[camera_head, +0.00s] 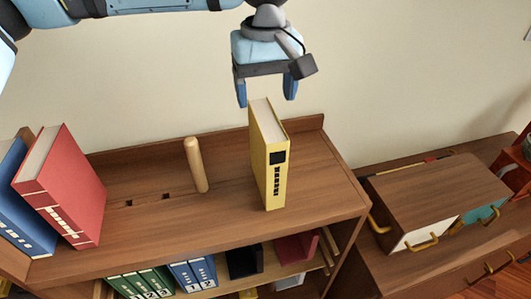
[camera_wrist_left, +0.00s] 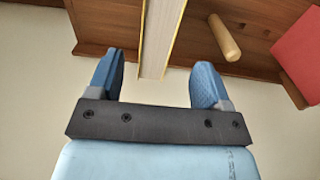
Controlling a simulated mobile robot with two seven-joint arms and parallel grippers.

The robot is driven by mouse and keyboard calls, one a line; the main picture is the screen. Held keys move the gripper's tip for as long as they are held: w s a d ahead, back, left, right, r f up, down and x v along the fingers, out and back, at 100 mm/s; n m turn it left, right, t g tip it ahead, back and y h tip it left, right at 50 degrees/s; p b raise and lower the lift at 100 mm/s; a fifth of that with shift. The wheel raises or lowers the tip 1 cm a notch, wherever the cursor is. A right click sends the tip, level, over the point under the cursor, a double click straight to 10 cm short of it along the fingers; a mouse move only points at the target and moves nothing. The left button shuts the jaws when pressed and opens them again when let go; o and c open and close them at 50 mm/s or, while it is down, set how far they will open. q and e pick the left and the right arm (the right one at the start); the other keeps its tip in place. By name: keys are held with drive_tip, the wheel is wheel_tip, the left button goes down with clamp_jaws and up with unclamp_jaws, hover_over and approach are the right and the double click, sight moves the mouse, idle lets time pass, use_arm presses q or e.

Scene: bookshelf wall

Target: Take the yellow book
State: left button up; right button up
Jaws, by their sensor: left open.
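The yellow book (camera_head: 270,160) stands upright on the top board of the wooden shelf, its spine with dark lettering facing forward. My left gripper (camera_head: 267,92) is above and slightly behind the book, open, with its two blue fingers pointing down. In the left wrist view the open gripper (camera_wrist_left: 157,85) has the yellow book (camera_wrist_left: 158,40) between the lines of its fingers, its pale page edges and thin yellow covers showing. The fingers look apart from the book, with nothing held. My right gripper is not in view.
A wooden peg (camera_head: 196,165) stands left of the book. A red book (camera_head: 65,185) and a blue book (camera_head: 22,200) stand at the left end. A lower cabinet (camera_head: 435,200) with drawers is at right. The wall is close behind.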

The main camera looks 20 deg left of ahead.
sight(267, 117)
use_arm(q)
wheel_tip(267, 117, down, 4)
drive_tip(key=shift+w+a+r, duration=0.1)
drive_tip(key=shift+w+r, duration=0.05)
drive_tip(key=shift+r, duration=0.05)
drive_tip(key=shift+f+p, duration=0.4)
drive_tip(key=shift+f, duration=0.1)
drive_tip(key=f+p, duration=0.1)
drive_tip(key=f, duration=0.3)
drive_tip(key=shift+w+f, duration=0.2)
drive_tip(key=shift+r, duration=0.1)
clamp_jaws()
